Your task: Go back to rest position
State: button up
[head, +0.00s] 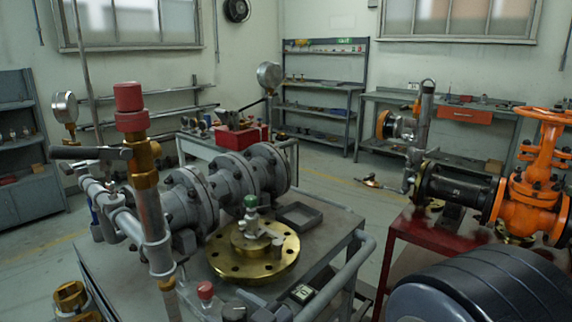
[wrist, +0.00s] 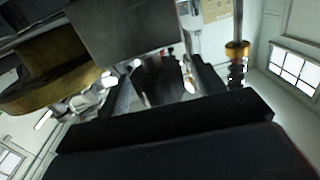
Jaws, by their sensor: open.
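My gripper (wrist: 160,76) shows in the wrist view as a dark bar with two dark fingers pointing away from the camera. The fingers are apart, with no object clearly held between them. I cannot make out my gripper in the head view. An orange gate valve (head: 530,200) with a handwheel on top stands at the right of the head view, joined to a black flanged pipe (head: 455,187). A grey flanged pipe assembly (head: 225,190) lies on a metal cart in the middle.
A brass flange (head: 255,254) and a small grey tray (head: 298,215) sit on the cart (head: 325,236). A red stand (head: 425,233) carries the orange valve. Shelves and a workbench (head: 460,112) line the back. In the wrist view, a gold-coloured disc (wrist: 50,75) is near the upper left.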

jog(key=shift+r+n+g+y+p, duration=0.1)
jog(key=shift+n+g+y+p, duration=0.9)
jog(key=shift+g, duration=0.5)
jog(key=shift+n+g, duration=0.4)
